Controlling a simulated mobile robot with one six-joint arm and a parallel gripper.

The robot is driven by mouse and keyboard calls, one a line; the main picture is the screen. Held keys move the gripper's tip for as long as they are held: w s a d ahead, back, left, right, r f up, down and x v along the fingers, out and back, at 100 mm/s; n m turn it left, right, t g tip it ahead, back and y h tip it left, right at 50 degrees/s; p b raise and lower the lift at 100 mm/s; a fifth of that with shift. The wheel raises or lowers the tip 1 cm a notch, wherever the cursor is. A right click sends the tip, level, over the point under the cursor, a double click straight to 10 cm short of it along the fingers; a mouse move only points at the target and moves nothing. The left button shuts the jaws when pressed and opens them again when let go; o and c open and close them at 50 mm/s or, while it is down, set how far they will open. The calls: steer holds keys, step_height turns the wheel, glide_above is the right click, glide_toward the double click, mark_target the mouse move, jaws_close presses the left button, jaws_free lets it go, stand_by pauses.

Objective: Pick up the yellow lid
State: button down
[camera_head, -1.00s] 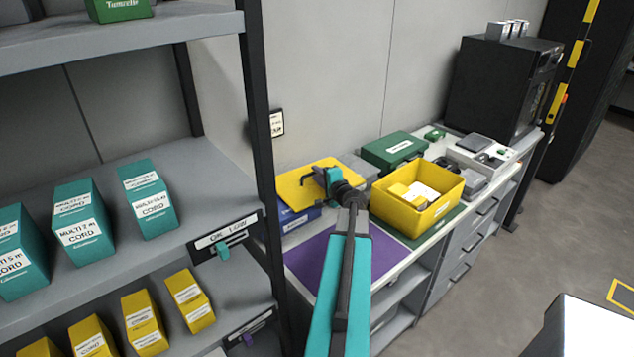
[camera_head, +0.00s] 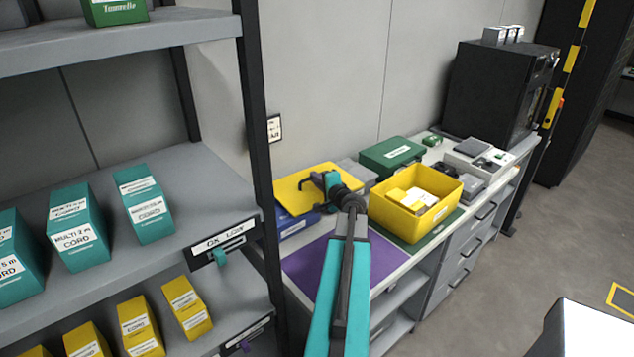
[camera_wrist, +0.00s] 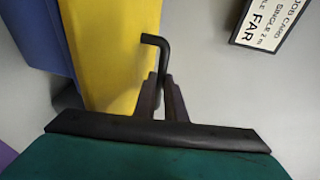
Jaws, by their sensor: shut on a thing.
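The yellow lid (camera_head: 291,190) is a flat plate with a black bar handle. In the head view it is above the blue box (camera_head: 298,226) at the left end of the bench, and it looks slightly tilted. My gripper (camera_head: 327,178) is at the lid's right part. In the wrist view the yellow lid (camera_wrist: 105,50) fills the upper left, with the bent black handle (camera_wrist: 155,41) at its right edge. My gripper's fingertips (camera_wrist: 162,82) are closed on the handle's near end. Whether the lid is fully clear of the blue box is hard to tell.
A yellow bin (camera_head: 408,218) with boxes stands right of my gripper. A green case (camera_head: 391,156) is behind it. A purple mat (camera_head: 307,265) lies bare in front. The shelf rack (camera_head: 258,120) stands close on the left. A wall card (camera_head: 274,128) hangs behind.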

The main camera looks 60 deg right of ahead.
step_height(320, 180, up, 10)
steer(key=b, duration=0.2)
steer(key=s+a+b, duration=0.3)
steer(key=s+b, duration=0.2)
steer(key=s, duration=0.4)
steer(key=s+a+b, duration=0.3)
steer(key=s+b, duration=0.2)
steer(key=s, duration=0.4)
steer(key=shift+s+r, duration=0.2)
steer(key=shift+r, duration=0.2)
steer(key=shift+s+a+r+b, duration=0.1)
steer(key=shift+s+b, duration=0.05)
steer(key=shift+b, duration=0.2)
